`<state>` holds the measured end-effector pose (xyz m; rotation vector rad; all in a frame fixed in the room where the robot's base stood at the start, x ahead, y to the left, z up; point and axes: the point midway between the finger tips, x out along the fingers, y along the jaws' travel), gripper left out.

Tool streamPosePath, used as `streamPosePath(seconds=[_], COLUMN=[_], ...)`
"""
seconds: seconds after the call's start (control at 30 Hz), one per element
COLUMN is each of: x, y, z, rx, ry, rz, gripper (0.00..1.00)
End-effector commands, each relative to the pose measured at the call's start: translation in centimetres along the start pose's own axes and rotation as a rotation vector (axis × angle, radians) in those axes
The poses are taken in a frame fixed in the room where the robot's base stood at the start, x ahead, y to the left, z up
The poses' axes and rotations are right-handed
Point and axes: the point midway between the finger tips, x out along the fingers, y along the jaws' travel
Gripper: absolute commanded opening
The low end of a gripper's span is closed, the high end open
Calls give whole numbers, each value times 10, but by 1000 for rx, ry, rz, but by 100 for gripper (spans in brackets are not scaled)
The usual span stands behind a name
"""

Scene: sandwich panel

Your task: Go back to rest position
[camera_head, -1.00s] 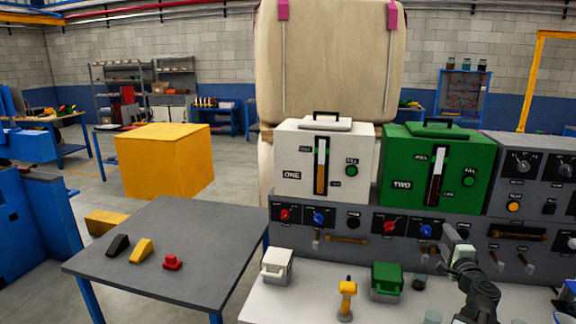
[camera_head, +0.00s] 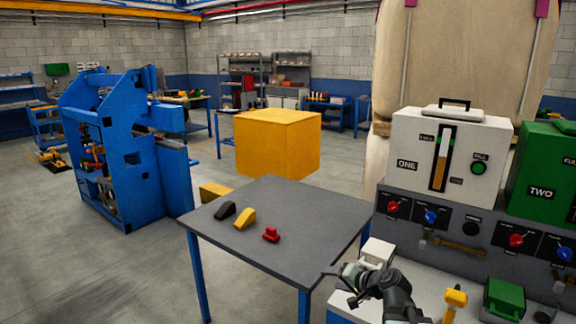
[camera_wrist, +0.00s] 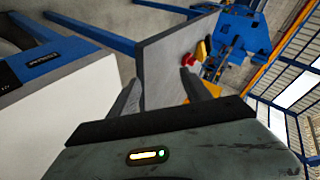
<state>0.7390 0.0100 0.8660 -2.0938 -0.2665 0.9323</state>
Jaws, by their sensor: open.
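My gripper (camera_head: 343,283) is in the lower right of the head view, over the left end of the white worktop. It is open, and nothing shows between its fingers. In the wrist view, both dark fingers (camera_wrist: 160,90) stand apart, with the grey table top behind them. The arm partly covers the worktop and stands close to a small white box (camera_head: 377,252).
A grey table (camera_head: 290,215) holds a black wedge (camera_head: 225,210), a yellow wedge (camera_head: 245,217) and a red piece (camera_head: 271,235). The panel carries a white ONE box (camera_head: 405,140) and a green TWO box (camera_head: 540,165). A yellow hammer-like piece (camera_head: 455,298) stands on the worktop. Floor is open at left.

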Motion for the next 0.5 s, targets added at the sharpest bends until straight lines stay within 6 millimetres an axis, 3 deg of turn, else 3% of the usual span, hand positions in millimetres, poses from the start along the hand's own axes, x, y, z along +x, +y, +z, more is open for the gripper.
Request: streamPosePath(seconds=[0.03, 0.1, 0.23, 0.3, 0.5], x=[18, 32, 35, 21, -46], y=[-2, 1, 27, 52, 119], z=[34, 76, 140, 154, 159], rx=[-66, -162, -337, -402, -461], ry=[-79, -188, -386, -473, -661], rz=[37, 108, 292, 415, 750], gripper=[57, 57, 57, 57, 57])
